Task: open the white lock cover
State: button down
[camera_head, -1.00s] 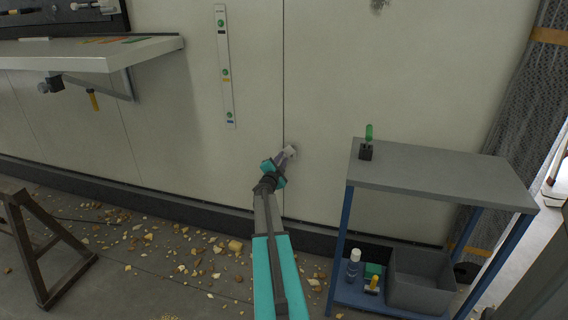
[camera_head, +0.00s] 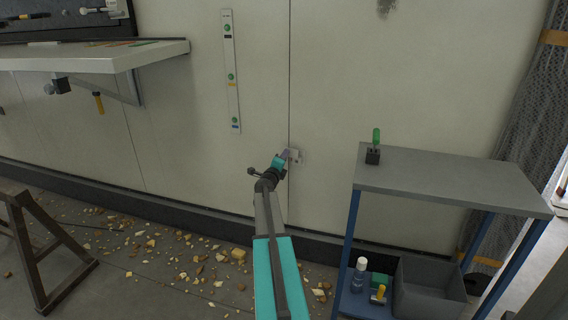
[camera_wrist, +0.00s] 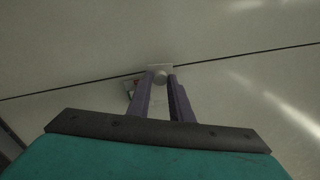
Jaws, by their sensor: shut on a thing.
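The small white lock cover (camera_head: 296,155) is on the pale wall beside the vertical panel seam. In the wrist view the white cover (camera_wrist: 159,68) shows at my fingertips, with a round grey knob in front of it. My gripper (camera_head: 285,157) reaches up to the cover from the lower left. Its two purple-grey fingers (camera_wrist: 161,82) are shut on the cover, one on each side of the knob. How far the cover stands from the wall is too small to tell.
A grey-topped blue cart (camera_head: 450,182) with a green-handled tool (camera_head: 375,146) stands close on the right. A wall shelf (camera_head: 100,55) is at upper left and a dark trestle (camera_head: 40,245) at lower left. Crumbled debris (camera_head: 200,265) lies along the wall's foot.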

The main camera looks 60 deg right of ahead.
jog(key=shift+s+r+m+b, duration=0.15)
jog(key=shift+r+m+b, duration=0.25)
jog(key=shift+m, duration=0.7)
jog(key=c, duration=1.6)
grip_release()
jog(key=shift+a, duration=0.1)
jog(key=p+v, duration=0.1)
jog(key=v, duration=1.2)
jog(key=shift+s+a+r+p, duration=0.1)
jog(key=shift+a+p, duration=0.15)
jog(key=shift+p, duration=0.05)
